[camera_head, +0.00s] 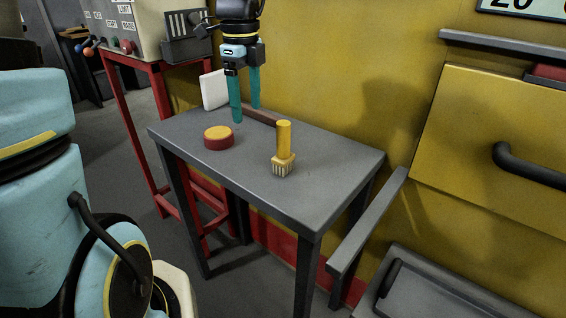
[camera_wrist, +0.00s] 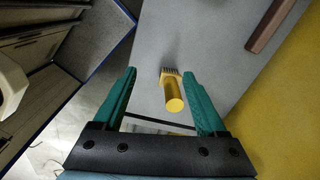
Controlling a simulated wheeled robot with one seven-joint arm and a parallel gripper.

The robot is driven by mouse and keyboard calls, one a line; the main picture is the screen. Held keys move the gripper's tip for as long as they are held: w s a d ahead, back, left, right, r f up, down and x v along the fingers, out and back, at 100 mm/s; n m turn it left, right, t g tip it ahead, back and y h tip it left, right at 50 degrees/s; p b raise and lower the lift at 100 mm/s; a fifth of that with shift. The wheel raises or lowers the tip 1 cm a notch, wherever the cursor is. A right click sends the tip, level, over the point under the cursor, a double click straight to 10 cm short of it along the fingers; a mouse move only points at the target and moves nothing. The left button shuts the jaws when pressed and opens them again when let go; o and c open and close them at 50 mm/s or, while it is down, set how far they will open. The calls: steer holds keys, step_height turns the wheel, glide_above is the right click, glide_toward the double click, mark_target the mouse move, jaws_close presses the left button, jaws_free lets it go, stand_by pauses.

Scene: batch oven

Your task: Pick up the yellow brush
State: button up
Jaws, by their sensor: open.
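The yellow brush (camera_head: 284,140) stands upright on the grey table (camera_head: 330,160), bristles down and handle up. My gripper (camera_head: 246,114) is open and empty, its teal fingers pointing down over the back left part of the table. In the head view it is left of the brush and apart from it. In the wrist view the brush (camera_wrist: 173,95) shows between the two open fingers (camera_wrist: 160,74), handle end towards the camera and pale bristle end beyond. The fingers do not visibly touch it.
A round red block with a yellow top (camera_head: 218,138) sits left of the brush. A brown bar (camera_head: 262,116) and a white panel (camera_head: 214,90) are at the table's back. The yellow wall (camera_head: 330,80) rises behind. The table's front right is clear.

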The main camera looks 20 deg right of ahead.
mark_target(282, 123)
steer(key=d+m, duration=0.2)
steer(key=s+d+r+m+b, duration=0.1)
steer(key=d+m, duration=0.1)
steer(key=m, duration=0.1)
steer(key=s+d+m, duration=0.1)
steer(key=d+m, duration=0.1)
steer(key=m, duration=0.1)
steer(key=shift+s+d+r, duration=0.15)
steer(key=shift+d, duration=0.15)
steer(key=shift+s+d+f+m, duration=0.1)
steer(key=shift+f+m, duration=0.1)
steer(key=shift+m, duration=0.1)
step_height(282, 123, down, 5)
steer(key=shift+s+d+f+p, duration=0.15)
steer(key=shift+f+p, duration=0.35)
steer(key=shift+f, duration=2.1)
jaws_close()
